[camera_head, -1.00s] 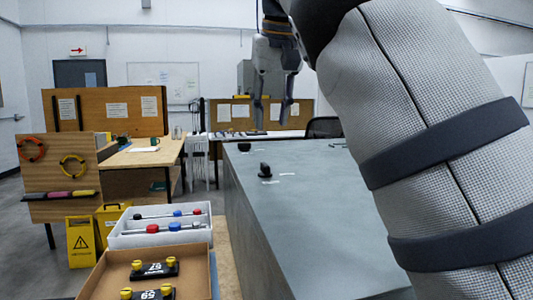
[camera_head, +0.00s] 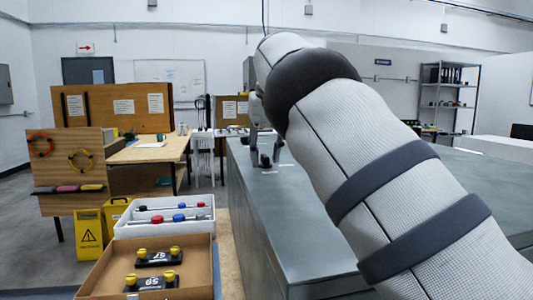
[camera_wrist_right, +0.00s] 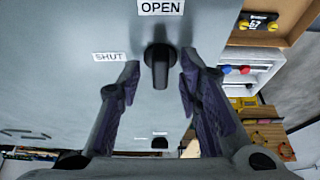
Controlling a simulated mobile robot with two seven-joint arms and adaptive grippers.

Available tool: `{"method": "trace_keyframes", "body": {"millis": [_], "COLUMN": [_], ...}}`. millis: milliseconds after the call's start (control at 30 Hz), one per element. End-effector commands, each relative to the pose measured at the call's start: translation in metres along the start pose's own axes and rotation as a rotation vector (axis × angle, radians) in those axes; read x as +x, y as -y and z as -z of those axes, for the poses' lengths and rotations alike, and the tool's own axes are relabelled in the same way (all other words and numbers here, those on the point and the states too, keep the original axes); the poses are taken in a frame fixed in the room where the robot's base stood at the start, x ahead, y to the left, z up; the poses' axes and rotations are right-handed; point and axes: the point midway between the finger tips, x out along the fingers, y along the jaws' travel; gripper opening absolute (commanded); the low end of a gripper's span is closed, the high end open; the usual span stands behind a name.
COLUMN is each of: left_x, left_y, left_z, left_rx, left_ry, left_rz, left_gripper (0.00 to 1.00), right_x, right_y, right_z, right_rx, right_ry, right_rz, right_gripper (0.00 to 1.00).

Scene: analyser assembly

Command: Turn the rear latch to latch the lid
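A black latch knob (camera_wrist_right: 159,68) stands on the grey lid (camera_wrist_right: 60,40) in the right wrist view. Its bar lies in line with the OPEN label (camera_wrist_right: 160,7); the SHUT label (camera_wrist_right: 110,57) is to its left. My right gripper (camera_wrist_right: 161,62) is open, its two fingers on either side of the knob with visible gaps. A second, smaller black knob (camera_wrist_right: 159,143) lies farther off. In the head view my right gripper (camera_head: 265,148) is over the lid's left part, beside a dark knob (camera_head: 265,161), with my arm partly in front. My left gripper is not in view.
A white tray (camera_head: 128,228) and a cardboard box (camera_head: 203,280) with black, yellow-knobbed parts stand left of the grey casing. A wooden board (camera_head: 70,205) with rings is farther left. The lid around the knob looks clear.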

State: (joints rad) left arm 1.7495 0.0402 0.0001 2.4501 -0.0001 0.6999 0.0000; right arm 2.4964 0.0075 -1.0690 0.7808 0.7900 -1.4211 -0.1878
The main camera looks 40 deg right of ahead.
Motion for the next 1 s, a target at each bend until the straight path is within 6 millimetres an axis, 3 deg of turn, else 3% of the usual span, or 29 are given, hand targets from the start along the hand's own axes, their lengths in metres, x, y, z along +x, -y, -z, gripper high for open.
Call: {"method": "trace_keyframes", "body": {"millis": [67,100,233,633,1000], "left_x": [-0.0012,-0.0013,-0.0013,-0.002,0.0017], "left_y": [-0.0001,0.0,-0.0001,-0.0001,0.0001], "left_z": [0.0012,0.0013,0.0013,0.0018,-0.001], "left_rx": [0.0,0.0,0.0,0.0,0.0], "left_ry": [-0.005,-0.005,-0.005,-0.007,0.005], "left_rz": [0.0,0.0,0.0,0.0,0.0], "left_gripper": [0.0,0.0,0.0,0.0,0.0], "right_x": [-0.0031,-0.0032,-0.0033,-0.0035,-0.0006], "right_y": [-0.0004,-0.0005,-0.0005,0.0,0.0021], "right_z": [0.0003,0.0003,0.0002,0.0001,0.0004], "right_rx": [0.001,0.001,0.001,0.037,0.269], "right_ry": [-0.004,-0.004,-0.004,-0.003,0.0], "right_rz": [0.002,0.002,0.002,-0.013,-0.112], "right_gripper": [0.33,0.28,0.0,0.0,0.0]}}
